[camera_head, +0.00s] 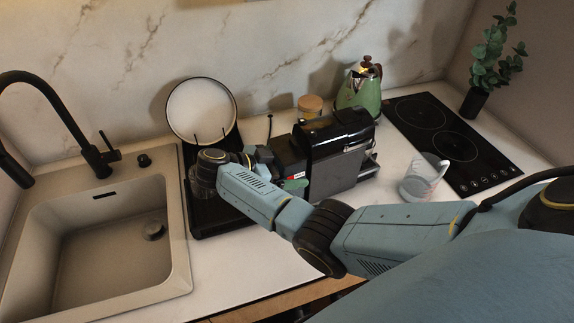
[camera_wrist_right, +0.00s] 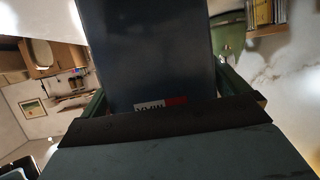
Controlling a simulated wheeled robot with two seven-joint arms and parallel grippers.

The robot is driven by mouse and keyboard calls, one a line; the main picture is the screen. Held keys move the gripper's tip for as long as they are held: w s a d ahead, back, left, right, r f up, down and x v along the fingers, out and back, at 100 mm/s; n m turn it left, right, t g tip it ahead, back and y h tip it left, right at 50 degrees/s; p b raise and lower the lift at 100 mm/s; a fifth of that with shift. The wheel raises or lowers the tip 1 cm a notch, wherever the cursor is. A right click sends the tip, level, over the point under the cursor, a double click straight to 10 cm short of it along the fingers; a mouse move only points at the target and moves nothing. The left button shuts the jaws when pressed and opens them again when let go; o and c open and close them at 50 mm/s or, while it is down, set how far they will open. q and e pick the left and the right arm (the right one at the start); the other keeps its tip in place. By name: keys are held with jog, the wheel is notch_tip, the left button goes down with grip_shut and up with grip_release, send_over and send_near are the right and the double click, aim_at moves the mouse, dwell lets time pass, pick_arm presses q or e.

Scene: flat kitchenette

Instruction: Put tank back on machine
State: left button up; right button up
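The coffee machine (camera_head: 336,172) stands on the counter, black and dark grey. The tank (camera_head: 288,158) is a dark box at the machine's left end. In the right wrist view the tank (camera_wrist_right: 150,50) fills the middle, with a white and red label that reads upside down. My right gripper (camera_head: 285,186) reaches in from the left of the machine. Its green fingers press against both sides of the tank, seen in the wrist view (camera_wrist_right: 165,92). I cannot tell whether the tank is seated on the machine or slightly apart. My left gripper is not in view.
A sink (camera_head: 90,245) lies left, beside a black rack (camera_head: 215,215) with a round white plate (camera_head: 201,110). A clear glass jug (camera_head: 423,178) stands right of the machine, near the black hob (camera_head: 445,145). A green kettle (camera_head: 360,88) and wooden-lidded jar (camera_head: 310,105) stand behind.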

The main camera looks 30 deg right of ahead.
jog(key=shift+r, duration=0.2)
jog(key=v, duration=0.7)
jog(key=shift+a+b, duration=0.25)
jog(key=shift+b, duration=0.1)
